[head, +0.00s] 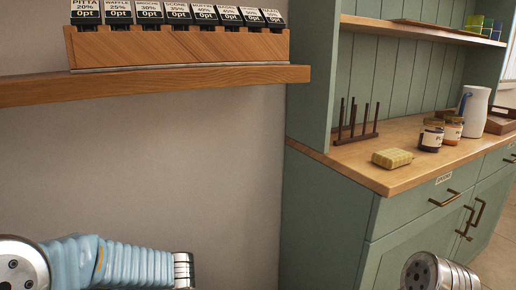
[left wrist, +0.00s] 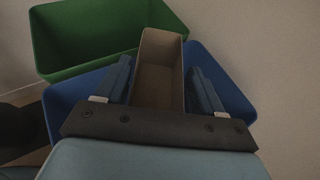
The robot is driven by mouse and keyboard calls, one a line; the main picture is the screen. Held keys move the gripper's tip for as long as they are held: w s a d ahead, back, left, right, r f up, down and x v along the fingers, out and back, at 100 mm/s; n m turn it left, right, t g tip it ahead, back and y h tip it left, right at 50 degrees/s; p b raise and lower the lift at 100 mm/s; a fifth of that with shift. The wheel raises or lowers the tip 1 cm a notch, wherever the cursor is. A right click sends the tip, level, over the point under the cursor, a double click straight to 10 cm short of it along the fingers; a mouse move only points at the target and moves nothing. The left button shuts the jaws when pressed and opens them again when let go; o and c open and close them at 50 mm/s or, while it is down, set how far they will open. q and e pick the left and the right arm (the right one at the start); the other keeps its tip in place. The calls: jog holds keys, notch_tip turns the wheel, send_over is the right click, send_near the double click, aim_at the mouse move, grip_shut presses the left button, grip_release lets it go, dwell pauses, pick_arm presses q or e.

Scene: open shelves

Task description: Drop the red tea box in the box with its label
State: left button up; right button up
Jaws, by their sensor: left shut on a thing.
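In the left wrist view my left gripper (left wrist: 162,88) is shut on a narrow brown box (left wrist: 159,82); its colour looks dull brown in the dim light, and I cannot tell whether it is the red tea box. It is held above or in front of a blue bin (left wrist: 68,95), with a green bin (left wrist: 95,40) farther back. No labels show on the bins. In the head view only parts of my two arms show, at the bottom; neither gripper's fingers are visible there. My right gripper is out of view.
A wooden wall shelf (head: 150,88) holds a wooden rack (head: 180,47) of labelled cards. A green cabinet (head: 330,200) carries a yellow package (head: 392,158), jars (head: 430,135), a white jug (head: 474,112) and a peg rack (head: 356,132). Bare wall lies below the shelf.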

pick_arm(q)
jog(key=o, duration=1.4)
jog(key=shift+c, duration=0.2)
jog(key=shift+d, duration=0.1)
jog(key=b+v, duration=0.1)
jog(key=v, duration=1.2)
jog(key=shift+d, duration=0.35)
jog(key=shift+r, duration=0.15)
